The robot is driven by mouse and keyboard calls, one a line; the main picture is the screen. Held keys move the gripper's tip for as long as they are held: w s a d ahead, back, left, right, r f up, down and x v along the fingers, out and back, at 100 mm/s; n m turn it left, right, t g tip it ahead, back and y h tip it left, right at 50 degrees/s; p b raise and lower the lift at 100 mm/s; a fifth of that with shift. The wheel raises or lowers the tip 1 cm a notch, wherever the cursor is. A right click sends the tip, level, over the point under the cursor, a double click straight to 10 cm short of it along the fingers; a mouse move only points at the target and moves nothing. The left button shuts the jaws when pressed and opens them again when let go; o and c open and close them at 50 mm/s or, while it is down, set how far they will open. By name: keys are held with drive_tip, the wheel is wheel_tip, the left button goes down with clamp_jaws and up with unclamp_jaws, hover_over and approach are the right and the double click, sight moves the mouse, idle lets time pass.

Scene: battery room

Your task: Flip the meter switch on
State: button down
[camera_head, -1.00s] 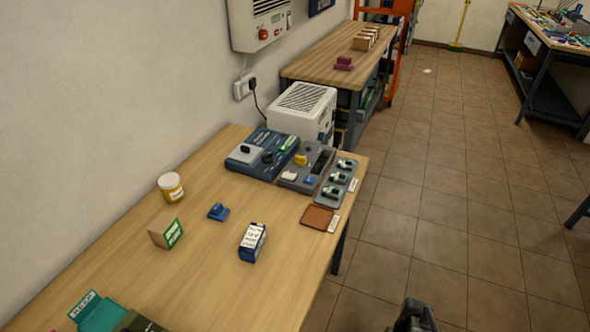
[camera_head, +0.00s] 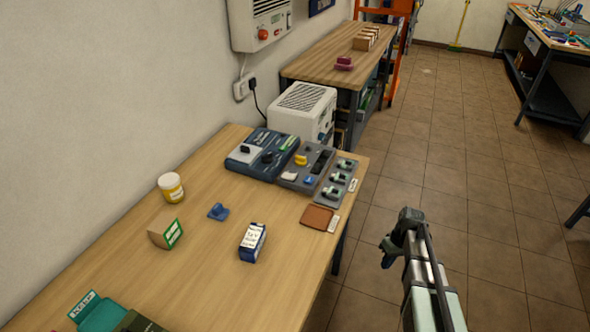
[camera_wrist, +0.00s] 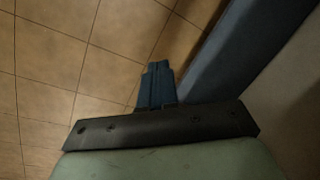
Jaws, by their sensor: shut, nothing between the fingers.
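A dark blue box-like unit (camera_head: 246,166) with a pale grey block, a dark knob and a green part on top sits at the far end of the near table. Beside it is a grey panel (camera_head: 312,167) with yellow, white, blue and black parts. Right of that, another grey panel (camera_head: 331,194) carries several green-and-black switches. I cannot tell which part is the meter switch, nor its position. My gripper (camera_head: 386,263) is over the floor, right of the table and apart from the panels. In the wrist view its fingers (camera_wrist: 157,68) are shut and empty.
The near table (camera_head: 205,282) also holds a yellow-and-white jar (camera_head: 171,187), a cardboard box (camera_head: 166,232), a blue item (camera_head: 218,212), a navy-and-white box (camera_head: 252,242) and a brown pad (camera_head: 317,217). A white vented unit (camera_head: 303,111) stands behind the panels. The tiled floor on the right is open.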

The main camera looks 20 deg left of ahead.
drive_tip(key=w+a+r+n+t, duration=0.1)
drive_tip(key=w+a+r, duration=0.2)
drive_tip(key=w+r, duration=0.15)
drive_tip(key=w+a+r+n, duration=0.1)
drive_tip(key=w+a+r, duration=0.2)
drive_tip(key=r, duration=0.3)
wheel_tip(320, 180, up, 29)
drive_tip(key=n+t+y, duration=0.1)
drive_tip(key=n, duration=0.7)
hover_over(293, 176)
drive_tip(key=d, duration=0.3)
drive_tip(key=shift+a+f, duration=0.2)
drive_tip(key=x, duration=1.2)
drive_tip(key=shift+w+d+f, duration=0.1)
drive_tip(key=shift+d+f, duration=0.15)
drive_tip(key=shift+f, duration=0.75)
drive_tip(key=shift+d, duration=0.1)
